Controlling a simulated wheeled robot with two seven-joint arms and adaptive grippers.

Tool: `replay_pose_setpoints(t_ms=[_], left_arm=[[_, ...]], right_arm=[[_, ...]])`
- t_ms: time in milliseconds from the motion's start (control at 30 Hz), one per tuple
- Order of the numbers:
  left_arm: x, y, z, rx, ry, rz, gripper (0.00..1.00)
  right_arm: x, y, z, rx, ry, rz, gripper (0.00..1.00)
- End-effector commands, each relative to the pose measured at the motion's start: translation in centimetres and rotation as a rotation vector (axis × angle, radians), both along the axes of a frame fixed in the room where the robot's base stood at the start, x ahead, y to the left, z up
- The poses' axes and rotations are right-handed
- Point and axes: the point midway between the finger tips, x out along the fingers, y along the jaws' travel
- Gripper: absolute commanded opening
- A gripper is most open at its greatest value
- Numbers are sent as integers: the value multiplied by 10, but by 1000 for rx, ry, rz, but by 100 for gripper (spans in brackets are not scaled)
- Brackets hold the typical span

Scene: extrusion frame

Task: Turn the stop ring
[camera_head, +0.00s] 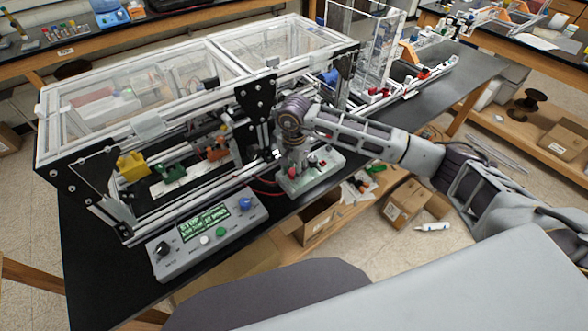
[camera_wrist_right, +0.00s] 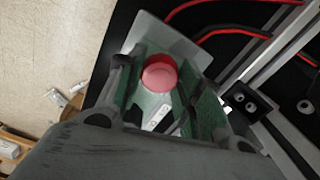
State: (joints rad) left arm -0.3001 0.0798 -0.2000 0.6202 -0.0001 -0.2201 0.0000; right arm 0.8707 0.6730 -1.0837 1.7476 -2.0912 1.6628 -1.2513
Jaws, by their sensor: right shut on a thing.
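The stop ring (camera_wrist_right: 160,73) is a round red knob on a pale grey-green control box (camera_wrist_right: 180,45). In the head view the box (camera_head: 325,163) sits at the front edge of the black bench, and a bit of red (camera_head: 292,172) shows below my right gripper (camera_head: 294,163). That gripper points down at the box. In the right wrist view its two green-padded fingers (camera_wrist_right: 162,88) stand on either side of the red knob and are shut on it. The fingers and wrist hide part of the knob and box. My left gripper is not in view.
The clear-walled extrusion frame (camera_head: 240,95) stands just behind and left of the box. A grey panel with a green display (camera_head: 205,222) lies to the left. Red cables (camera_wrist_right: 220,32) run beside the box. Cardboard boxes (camera_head: 410,200) are below the bench.

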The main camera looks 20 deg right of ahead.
Motion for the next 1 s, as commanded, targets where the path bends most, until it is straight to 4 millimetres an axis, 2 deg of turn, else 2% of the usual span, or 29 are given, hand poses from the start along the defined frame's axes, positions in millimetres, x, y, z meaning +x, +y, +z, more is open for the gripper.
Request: replay_pose_setpoints(t_ms=[367,1000], left_arm=[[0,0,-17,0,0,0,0],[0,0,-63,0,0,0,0]], right_arm=[[1,-1,-2,-1,-2,-125,12],[1,0,-2,2,-5,-568,12]])
